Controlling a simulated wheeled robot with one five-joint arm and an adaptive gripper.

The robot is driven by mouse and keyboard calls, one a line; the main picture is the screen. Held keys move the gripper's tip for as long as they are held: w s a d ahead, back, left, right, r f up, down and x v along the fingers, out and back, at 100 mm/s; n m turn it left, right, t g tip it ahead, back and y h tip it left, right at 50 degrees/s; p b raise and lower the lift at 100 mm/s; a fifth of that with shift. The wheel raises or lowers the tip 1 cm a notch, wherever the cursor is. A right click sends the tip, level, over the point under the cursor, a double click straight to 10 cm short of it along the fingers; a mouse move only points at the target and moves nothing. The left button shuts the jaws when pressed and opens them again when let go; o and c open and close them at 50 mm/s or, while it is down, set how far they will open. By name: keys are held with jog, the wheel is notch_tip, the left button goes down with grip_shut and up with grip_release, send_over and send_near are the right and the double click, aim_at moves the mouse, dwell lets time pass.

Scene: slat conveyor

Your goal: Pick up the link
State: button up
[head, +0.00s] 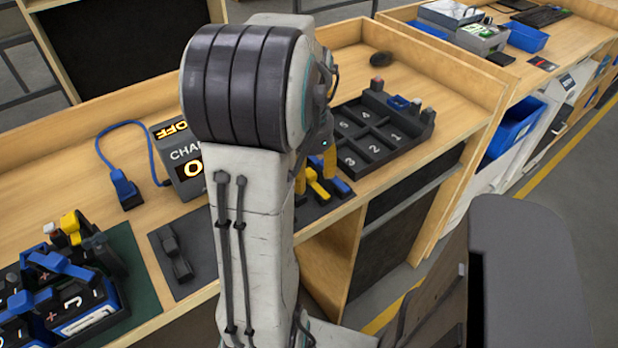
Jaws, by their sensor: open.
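My arm stands in the middle of the head view and hides part of the bench. My gripper (316,172) shows only in part behind the arm, low over the bench, with yellow fingers that look apart. A yellow piece (318,187) and a blue piece (341,187) lie on a dark mat just below and beside the fingers; whether the fingers touch either is hidden. A small dark grey piece (177,262) lies on the same mat left of my arm. I cannot tell which of these pieces is the link.
A black tray with numbered compartments (375,147) stands right of my gripper. A display box (178,160) and a blue-cabled plug (124,188) stand left of my arm. Blue-handled blocks (60,285) crowd the lower left. The bench front edge is close below the mat.

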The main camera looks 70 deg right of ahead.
jog(key=c, duration=1.1)
jog(key=shift+r, duration=0.1)
